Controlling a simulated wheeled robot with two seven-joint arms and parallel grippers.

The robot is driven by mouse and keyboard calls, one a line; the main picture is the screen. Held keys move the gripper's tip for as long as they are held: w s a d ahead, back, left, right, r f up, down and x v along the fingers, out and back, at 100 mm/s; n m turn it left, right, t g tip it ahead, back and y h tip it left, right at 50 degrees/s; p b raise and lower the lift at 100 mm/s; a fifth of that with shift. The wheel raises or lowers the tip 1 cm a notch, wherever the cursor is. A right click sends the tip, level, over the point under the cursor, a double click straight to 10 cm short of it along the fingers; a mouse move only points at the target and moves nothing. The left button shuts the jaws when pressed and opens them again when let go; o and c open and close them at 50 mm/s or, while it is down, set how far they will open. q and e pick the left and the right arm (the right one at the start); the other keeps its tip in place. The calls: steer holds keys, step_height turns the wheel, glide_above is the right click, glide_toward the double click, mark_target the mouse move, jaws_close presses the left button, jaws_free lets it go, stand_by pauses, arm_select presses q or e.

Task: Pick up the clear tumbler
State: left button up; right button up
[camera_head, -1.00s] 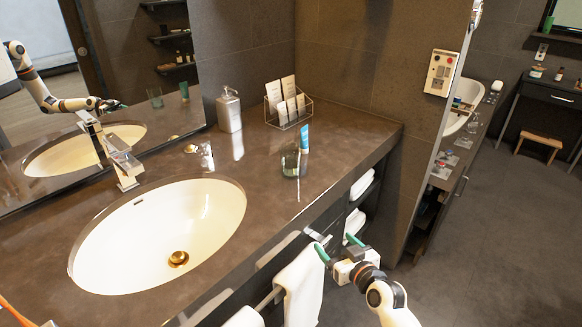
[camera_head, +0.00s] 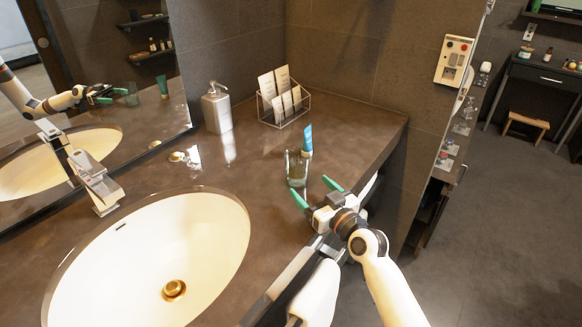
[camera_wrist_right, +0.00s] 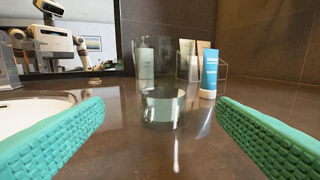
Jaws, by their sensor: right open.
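The clear tumbler (camera_head: 296,169) stands upright on the brown vanity counter, right of the sink, in the head view. It also shows in the right wrist view (camera_wrist_right: 162,105), centred ahead between the fingers. My right gripper (camera_head: 316,193) is open and empty at the counter's front edge, its green fingertips pointing at the tumbler. The tips are close to the tumbler but short of it. In the right wrist view both open fingers (camera_wrist_right: 160,135) flank the tumbler's sides with a gap to each. My left gripper is not directly in view.
A blue tube (camera_head: 307,138) stands just behind the tumbler. A wire rack with cards (camera_head: 284,105) and a soap dispenser (camera_head: 216,108) stand farther back. The oval sink (camera_head: 150,255) and faucet (camera_head: 88,180) are at left. A white towel (camera_head: 316,295) hangs below the counter edge.

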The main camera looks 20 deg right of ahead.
mark_target(302, 178)
steer(key=x, duration=0.4)
steer(key=shift+r, duration=0.2)
steer(key=shift+w+a, duration=0.1)
steer(key=shift+w, duration=0.15)
steer(key=shift+x, duration=2.8)
arm_select(q)
steer(key=shift+s+d+r, duration=0.2)
steer(key=shift+s+r, duration=0.05)
steer(key=shift+s, duration=0.35)
arm_select(e)
steer(key=shift+c, duration=0.3)
steer(key=c, duration=1.1)
